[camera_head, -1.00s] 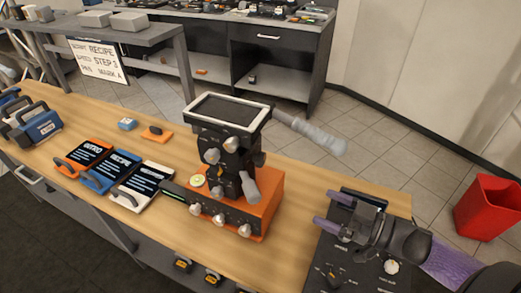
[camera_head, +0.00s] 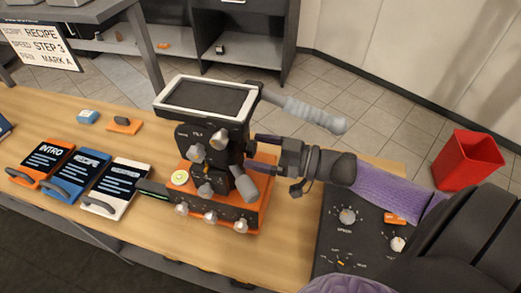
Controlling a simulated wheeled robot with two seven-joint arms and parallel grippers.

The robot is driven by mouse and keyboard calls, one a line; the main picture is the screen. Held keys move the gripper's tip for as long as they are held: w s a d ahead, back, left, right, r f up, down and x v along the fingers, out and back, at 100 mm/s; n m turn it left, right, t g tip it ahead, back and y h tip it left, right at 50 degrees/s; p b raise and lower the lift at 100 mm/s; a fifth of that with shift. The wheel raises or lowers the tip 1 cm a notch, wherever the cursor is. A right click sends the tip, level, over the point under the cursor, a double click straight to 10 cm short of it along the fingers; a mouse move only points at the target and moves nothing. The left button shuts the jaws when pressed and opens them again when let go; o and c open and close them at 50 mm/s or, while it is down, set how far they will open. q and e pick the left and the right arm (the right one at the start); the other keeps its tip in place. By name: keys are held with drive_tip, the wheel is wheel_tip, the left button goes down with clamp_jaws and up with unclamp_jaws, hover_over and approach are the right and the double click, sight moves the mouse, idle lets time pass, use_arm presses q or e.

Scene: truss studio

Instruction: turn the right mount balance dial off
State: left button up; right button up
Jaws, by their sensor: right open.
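The camera mount (camera_head: 222,165) is a black block with silver knobs, carrying a white-framed screen (camera_head: 207,97). It stands on an orange base (camera_head: 265,185). Two silver knobs show on the mount's front, the upper right one (camera_head: 217,140) and the left one (camera_head: 196,153). Several more knobs line the base front, with the rightmost (camera_head: 241,226) near its corner. I cannot tell which is the right mount balance dial; the mount's right side is partly hidden. My right gripper (camera_head: 257,149) is open at the mount's right side, its dark fingers pointing left. I cannot tell whether they touch it. My left gripper is not in view.
A grey handle (camera_head: 305,113) juts right from behind the screen, above my right gripper. A black control panel (camera_head: 335,230) with dials lies at the table's right end. Three labelled slates (camera_head: 83,172) lie left of the mount. A red bin (camera_head: 466,160) stands on the floor at right.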

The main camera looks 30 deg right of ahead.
drive_tip(key=shift+c, duration=0.3)
clamp_jaws()
